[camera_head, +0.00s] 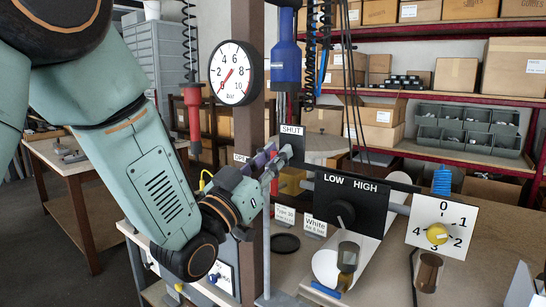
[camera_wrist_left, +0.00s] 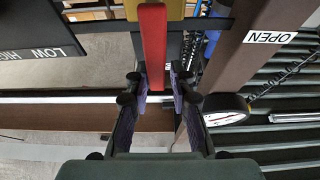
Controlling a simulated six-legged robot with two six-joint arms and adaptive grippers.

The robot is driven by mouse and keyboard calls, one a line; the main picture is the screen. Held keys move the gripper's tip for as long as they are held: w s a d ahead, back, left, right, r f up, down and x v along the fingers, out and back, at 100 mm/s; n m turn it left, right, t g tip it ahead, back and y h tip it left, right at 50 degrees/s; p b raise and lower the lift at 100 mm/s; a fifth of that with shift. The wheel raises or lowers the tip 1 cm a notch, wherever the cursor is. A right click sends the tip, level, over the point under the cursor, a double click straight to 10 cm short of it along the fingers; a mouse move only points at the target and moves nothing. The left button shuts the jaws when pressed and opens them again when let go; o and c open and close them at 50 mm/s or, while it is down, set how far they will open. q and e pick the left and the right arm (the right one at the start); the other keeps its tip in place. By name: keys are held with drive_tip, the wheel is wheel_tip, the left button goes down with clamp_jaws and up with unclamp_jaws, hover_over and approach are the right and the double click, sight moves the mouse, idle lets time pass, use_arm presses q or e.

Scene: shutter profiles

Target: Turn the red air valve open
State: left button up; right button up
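The red valve handle (camera_wrist_left: 153,45) shows in the left wrist view as a flat red bar hanging from a yellow valve body (camera_wrist_left: 172,9). My left gripper (camera_head: 277,160) is at the valve beside the brown post in the head view and hides most of the handle there. In the wrist view its purple-padded fingers stand apart, one on each side of the handle's end, and do not look closed on it. The SHUT label (camera_head: 291,130) is above the gripper. The OPEN label (camera_head: 240,158) is partly hidden at its left; it also shows in the wrist view (camera_wrist_left: 270,37). My right gripper is not in view.
A pressure gauge (camera_head: 236,73) is on the brown post (camera_head: 249,120). A black LOW/HIGH switch panel (camera_head: 350,203) and a white dial panel (camera_head: 441,226) stand to the right. A blue tool (camera_head: 286,60) and a red tool (camera_head: 194,122) hang from coiled hoses nearby.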

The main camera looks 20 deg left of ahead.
use_arm(q)
drive_tip(key=shift+c, duration=0.7)
drive_tip(key=shift+d, duration=0.2)
clamp_jaws()
drive_tip(key=shift+a+r, duration=0.1)
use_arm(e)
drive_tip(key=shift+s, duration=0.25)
